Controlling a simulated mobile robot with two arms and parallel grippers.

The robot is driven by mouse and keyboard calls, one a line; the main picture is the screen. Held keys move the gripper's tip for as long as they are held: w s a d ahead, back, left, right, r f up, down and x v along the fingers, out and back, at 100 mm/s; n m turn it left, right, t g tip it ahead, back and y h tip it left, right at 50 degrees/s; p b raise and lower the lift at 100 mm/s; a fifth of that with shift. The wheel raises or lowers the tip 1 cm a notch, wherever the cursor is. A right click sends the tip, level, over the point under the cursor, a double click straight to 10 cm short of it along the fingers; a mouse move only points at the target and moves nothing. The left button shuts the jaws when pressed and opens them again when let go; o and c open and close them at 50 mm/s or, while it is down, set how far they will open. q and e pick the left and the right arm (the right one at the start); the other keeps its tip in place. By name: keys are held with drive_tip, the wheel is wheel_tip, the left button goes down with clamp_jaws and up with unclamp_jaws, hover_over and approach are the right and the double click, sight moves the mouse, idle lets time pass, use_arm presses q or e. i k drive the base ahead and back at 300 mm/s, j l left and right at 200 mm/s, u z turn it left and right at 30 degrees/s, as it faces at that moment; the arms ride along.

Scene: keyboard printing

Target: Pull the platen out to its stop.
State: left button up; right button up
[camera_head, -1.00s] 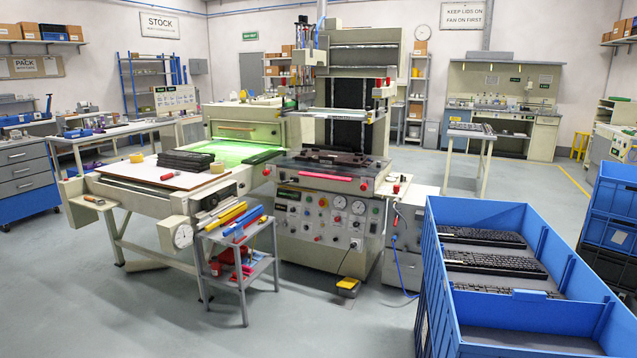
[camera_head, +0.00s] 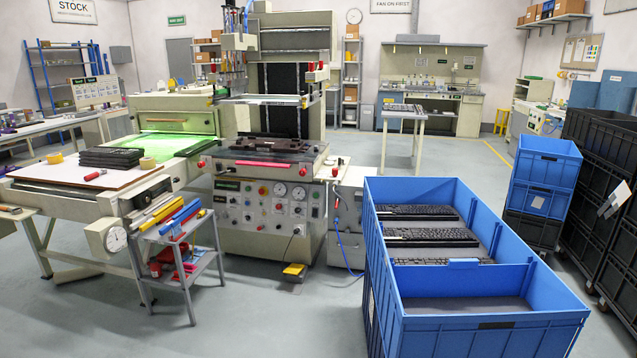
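The printing machine's control cabinet (camera_head: 262,208) stands left of centre with gauges and buttons on its front. The platen (camera_head: 262,158), a dark bed with a red handle bar (camera_head: 262,164) along its front edge, lies on top of the cabinet. Dark keyboard-like parts (camera_head: 270,144) sit on the platen. A clear-edged screen frame (camera_head: 265,99) hangs above it with a gap between. Whether the platen sits fully in or partly out, I cannot tell from here. Neither of my grippers is in view.
A large blue crate (camera_head: 480,322) with several keyboards stands at front right. A small grey cart (camera_head: 180,238) with coloured squeegees stands in front of the machine's left side. A yellow foot pedal (camera_head: 293,269) lies on the floor.

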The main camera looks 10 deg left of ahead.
sight(320, 165)
drive_tip(key=i+j+u, duration=0.4)
drive_tip(key=i, duration=0.45)
drive_tip(key=i+u, duration=0.35)
drive_tip(key=i, duration=0.45)
